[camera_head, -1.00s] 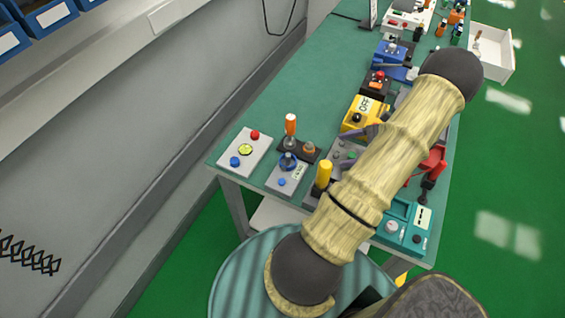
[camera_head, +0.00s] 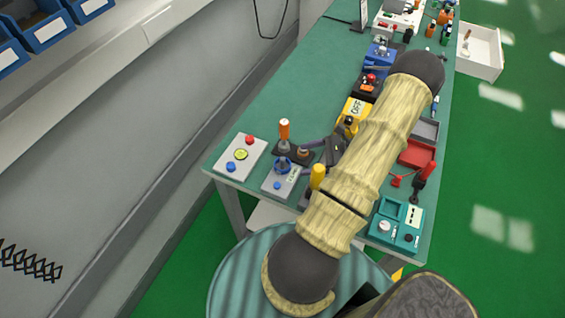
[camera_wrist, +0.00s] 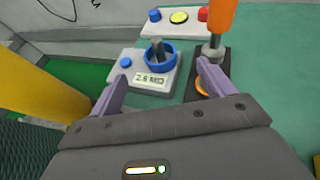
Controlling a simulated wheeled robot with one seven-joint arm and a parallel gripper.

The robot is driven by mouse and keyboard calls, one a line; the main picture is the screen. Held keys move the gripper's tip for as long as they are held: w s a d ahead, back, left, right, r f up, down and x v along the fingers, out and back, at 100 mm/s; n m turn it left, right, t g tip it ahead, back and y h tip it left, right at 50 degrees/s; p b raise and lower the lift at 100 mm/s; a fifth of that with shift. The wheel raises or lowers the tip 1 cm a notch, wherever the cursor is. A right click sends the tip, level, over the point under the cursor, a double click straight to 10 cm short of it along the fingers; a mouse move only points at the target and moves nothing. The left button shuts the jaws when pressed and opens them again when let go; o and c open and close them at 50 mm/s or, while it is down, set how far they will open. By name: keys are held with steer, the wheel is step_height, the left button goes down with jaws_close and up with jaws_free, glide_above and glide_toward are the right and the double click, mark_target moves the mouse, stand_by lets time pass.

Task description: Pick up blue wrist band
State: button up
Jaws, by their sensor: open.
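The blue wrist band (camera_wrist: 161,62) is a ring around a short dark post on a grey box (camera_wrist: 130,70) whose label seems to read "2.8 MΩ". In the head view the band (camera_head: 276,167) is near the table's near left corner. My gripper (camera_wrist: 162,70) is open and empty. In the wrist view its two purple fingers point toward the box, with the band between and beyond their tips.
An orange-handled tool (camera_wrist: 220,20) stands upright close to the right finger. A yellow cylinder (camera_head: 317,177) stands right of the box. A button panel (camera_head: 240,157) lies to the left. A teal device (camera_head: 398,225) and red tray (camera_head: 418,154) are right of my arm.

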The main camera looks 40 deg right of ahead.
mark_target(287, 167)
steer(key=shift+x, duration=1.2)
steer(key=p+x, duration=0.3)
steer(key=x, duration=0.2)
steer(key=shift+a+f, duration=0.1)
steer(key=shift+s, duration=0.1)
steer(key=c, duration=1.1)
